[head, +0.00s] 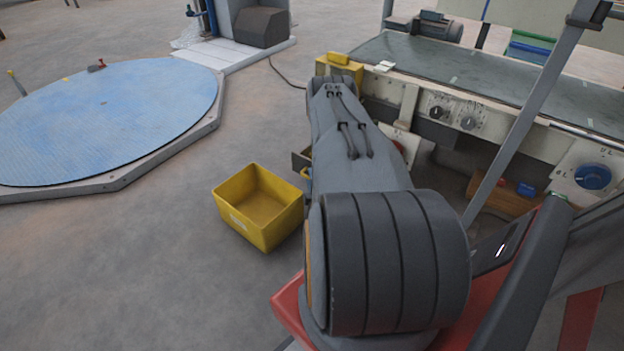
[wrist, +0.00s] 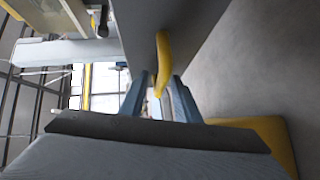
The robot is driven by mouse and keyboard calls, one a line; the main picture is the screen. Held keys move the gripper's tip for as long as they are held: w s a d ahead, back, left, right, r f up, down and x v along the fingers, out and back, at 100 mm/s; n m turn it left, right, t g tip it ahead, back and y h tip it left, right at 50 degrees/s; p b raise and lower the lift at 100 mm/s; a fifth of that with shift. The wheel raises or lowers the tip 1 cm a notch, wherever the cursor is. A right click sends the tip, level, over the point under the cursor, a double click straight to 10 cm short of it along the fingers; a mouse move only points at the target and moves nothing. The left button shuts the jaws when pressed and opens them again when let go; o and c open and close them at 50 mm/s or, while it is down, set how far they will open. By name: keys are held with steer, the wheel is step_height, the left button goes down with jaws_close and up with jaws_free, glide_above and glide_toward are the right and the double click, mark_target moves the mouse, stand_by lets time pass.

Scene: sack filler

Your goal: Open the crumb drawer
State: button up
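In the wrist view a plain grey drawer front (wrist: 185,30) fills the upper middle, with a curved yellow handle (wrist: 162,55) on it. My gripper (wrist: 160,82) has its two blue-grey fingers apart, one on each side of the handle's lower end. A gap shows beside the handle, and I cannot see firm contact. In the head view, part of the grey drawer (head: 299,160) and a bit of its yellow handle show just left of my arm, low beside the machine. My arm hides the rest and my gripper there.
A yellow bin (head: 257,222) stands on the floor left of my arm. The machine's long bench (head: 470,75), with knobs on its front, runs to the right. A round blue platform (head: 110,120) lies at left. Bare floor lies between platform and bin.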

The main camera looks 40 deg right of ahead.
steer(key=shift+s, duration=0.1)
steer(key=p+v, duration=0.2)
steer(key=v, duration=0.5)
steer(key=shift+s+a+p, duration=0.15)
steer(key=shift+s+p, duration=0.2)
stand_by(0.3)
